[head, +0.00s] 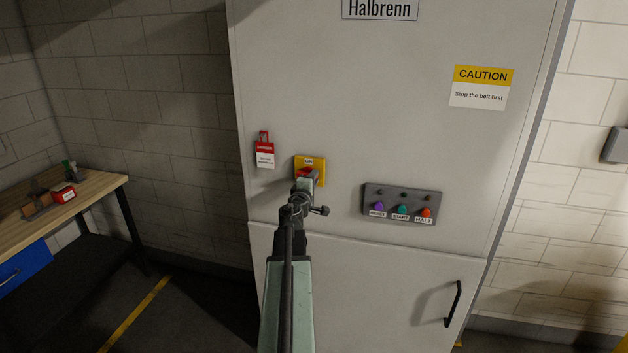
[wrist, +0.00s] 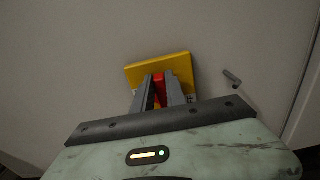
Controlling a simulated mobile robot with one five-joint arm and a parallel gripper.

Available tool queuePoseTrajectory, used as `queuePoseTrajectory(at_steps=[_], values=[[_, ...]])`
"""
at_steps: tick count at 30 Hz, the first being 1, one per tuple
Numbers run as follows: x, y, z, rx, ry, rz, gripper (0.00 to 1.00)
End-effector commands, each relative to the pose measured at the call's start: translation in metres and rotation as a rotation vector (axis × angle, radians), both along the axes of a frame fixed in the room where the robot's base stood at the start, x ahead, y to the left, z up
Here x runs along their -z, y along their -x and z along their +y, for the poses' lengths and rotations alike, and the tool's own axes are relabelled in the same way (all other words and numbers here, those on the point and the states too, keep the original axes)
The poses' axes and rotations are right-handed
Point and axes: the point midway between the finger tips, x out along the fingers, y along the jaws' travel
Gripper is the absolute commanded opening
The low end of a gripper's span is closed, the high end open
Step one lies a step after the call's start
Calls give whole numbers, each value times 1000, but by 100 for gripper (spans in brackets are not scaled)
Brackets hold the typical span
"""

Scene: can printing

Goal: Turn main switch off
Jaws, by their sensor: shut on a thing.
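The main switch is a red handle (wrist: 159,88) on a yellow plate (head: 310,163), set on the grey cabinet door. The plate also shows in the wrist view (wrist: 140,75). A label at the plate's top seems to read "ON". My gripper (wrist: 162,82) is at the plate, its two dark fingers shut on the red handle, one on each side. In the head view my gripper and arm hide most of the handle, so its exact angle cannot be told.
A button panel (head: 383,191) with purple, teal and orange buttons is right of the switch. A red tag (head: 264,152) hangs left of it. A caution sign (head: 480,97) reads "Stop the belt first". A door handle (head: 453,304) sits below right. A wooden workbench (head: 95,190) stands at left.

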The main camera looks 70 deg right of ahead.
Motion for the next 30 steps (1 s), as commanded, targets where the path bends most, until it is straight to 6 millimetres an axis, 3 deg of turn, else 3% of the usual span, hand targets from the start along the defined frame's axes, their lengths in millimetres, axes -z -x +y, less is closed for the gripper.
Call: queuePoseTrajectory(at_steps=[6,7,9,20,23,30], values=[[1,0,0,1,-1,-4,0],[1,0,0,1,-1,-4,22],[0,0,0,1,-1,-3,38],[0,1,3,0,0,-1,38],[0,2,13,0,0,-1,38],[0,5,61,-1,0,-2,38]])
